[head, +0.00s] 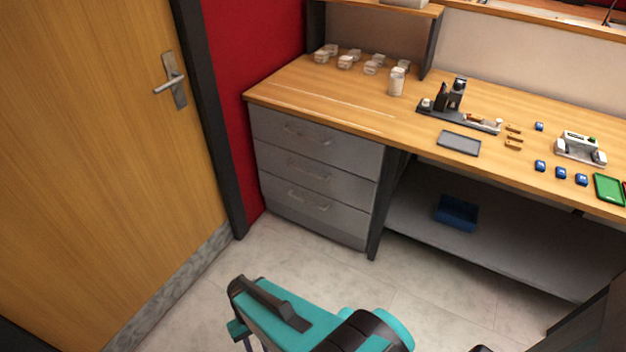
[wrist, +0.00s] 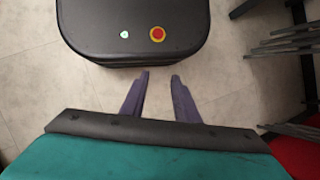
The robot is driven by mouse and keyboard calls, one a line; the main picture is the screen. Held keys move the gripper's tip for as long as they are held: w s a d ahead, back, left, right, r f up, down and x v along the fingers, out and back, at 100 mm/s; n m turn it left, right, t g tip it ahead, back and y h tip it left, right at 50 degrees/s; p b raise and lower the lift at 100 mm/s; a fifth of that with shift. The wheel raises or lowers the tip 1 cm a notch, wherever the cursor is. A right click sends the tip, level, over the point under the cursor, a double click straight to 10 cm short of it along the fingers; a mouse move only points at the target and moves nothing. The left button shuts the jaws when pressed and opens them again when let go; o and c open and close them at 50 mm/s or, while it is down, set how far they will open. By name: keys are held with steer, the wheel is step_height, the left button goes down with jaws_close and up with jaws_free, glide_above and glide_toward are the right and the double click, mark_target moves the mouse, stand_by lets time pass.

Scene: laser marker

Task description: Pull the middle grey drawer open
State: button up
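The grey drawer unit stands under the left end of the workbench in the head view. Its middle grey drawer (head: 309,175) is closed, with a thin bar handle (head: 308,170) on its front. The top drawer (head: 305,135) and the bottom drawer (head: 312,205) are also closed. In the wrist view my gripper (wrist: 159,75) has its two purple fingers apart with nothing between them. It points down over the floor near my black base, away from the drawers. In the head view my teal arm shows at the bottom, and the fingertips cannot be made out there.
A wooden door (head: 95,150) is at the left beside a red wall. The bench top (head: 300,95) carries jars, a fixture and small blue parts. A blue bin (head: 457,213) sits on the lower shelf. The floor (head: 310,260) before the drawers is clear.

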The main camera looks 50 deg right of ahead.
steer(key=w+d+f+m+t+y+b, duration=0.2)
steer(key=w+d+m+t+b, duration=0.15)
steer(key=w, duration=0.55)
steer(key=w+d+f+m+t+y+b, duration=0.25)
steer(key=w+b, duration=0.25)
steer(key=w, duration=0.3)
steer(key=w+d+r+m+t+b, duration=0.1)
steer(key=w+d+m+t+b, duration=0.15)
steer(key=w+d, duration=0.45)
steer(key=w+d+m+t+b, duration=0.2)
steer(key=w+d+t+b, duration=0.2)
steer(key=d, duration=0.5)
steer(key=w+d+r+m+t+h+b, duration=0.2)
steer(key=d+r+t+b, duration=0.15)
steer(key=d, duration=0.65)
steer(key=w+d+r+m+t+h+b, duration=0.1)
steer(key=d+r+m+t+h+b, duration=0.2)
steer(key=d, duration=0.8)
steer(key=s+d+r+m+t+h+b, duration=0.1)
steer(key=s+d+r+m+h+b, duration=0.1)
steer(key=d, duration=0.8)
steer(key=s+d+r+m+t+h+b, duration=0.1)
steer(key=s+d+r+b, duration=0.3)
steer(key=d, duration=0.6)
steer(key=shift+s+r+m+h, duration=0.15)
steer(key=shift+r+m+h, duration=0.15)
steer(key=shift+m+h, duration=0.3)
